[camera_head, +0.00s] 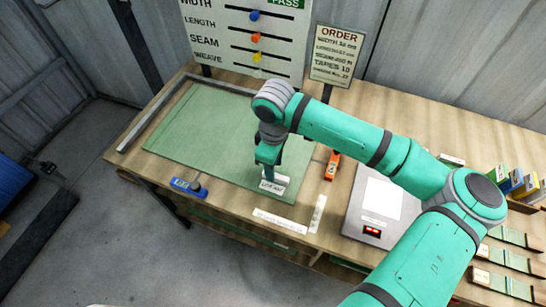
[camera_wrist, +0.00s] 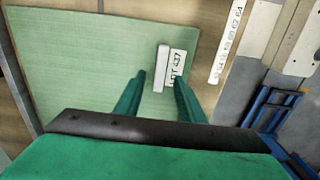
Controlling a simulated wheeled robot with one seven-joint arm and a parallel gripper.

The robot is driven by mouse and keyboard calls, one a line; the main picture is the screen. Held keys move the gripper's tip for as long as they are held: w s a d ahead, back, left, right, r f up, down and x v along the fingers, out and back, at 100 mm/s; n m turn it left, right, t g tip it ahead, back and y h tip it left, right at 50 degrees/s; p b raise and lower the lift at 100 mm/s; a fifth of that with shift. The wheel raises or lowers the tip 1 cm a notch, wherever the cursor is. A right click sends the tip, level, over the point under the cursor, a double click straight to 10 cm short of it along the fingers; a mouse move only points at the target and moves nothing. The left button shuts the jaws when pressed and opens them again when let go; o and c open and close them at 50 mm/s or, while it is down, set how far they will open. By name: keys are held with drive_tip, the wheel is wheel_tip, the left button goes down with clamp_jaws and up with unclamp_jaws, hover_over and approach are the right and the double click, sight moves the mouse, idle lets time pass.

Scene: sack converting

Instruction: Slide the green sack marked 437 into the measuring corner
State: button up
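The green sack (camera_head: 205,140) lies flat on the wooden table in the head view. It fills much of the wrist view (camera_wrist: 90,60). Its white label (camera_wrist: 177,66) reads LOT 437, with a pale raised bar (camera_wrist: 161,68) beside it. The measuring corner is a grey L-shaped rail (camera_head: 147,115) along the sack's left and back sides. A strip of bare wood shows between the left rail and the sack. My gripper (camera_head: 268,176) is over the sack's front right part, by the label. In the wrist view its fingers (camera_wrist: 160,80) are apart, either side of the bar's line; contact is unclear.
A blue tool (camera_head: 188,187) lies at the sack's front edge, an orange one (camera_head: 332,165) to its right. White rulers (camera_head: 280,221) lie at the table front. A scale (camera_head: 380,205) stands right. A gauge board (camera_head: 245,35) and order sign (camera_head: 337,55) stand behind.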

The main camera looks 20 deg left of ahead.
drive_tip(key=shift+w+f, duration=0.15)
drive_tip(key=shift+f, duration=1.85)
drive_tip(key=shift+d, duration=0.1)
drive_tip(key=shift+s+a, duration=0.2)
clamp_jaws()
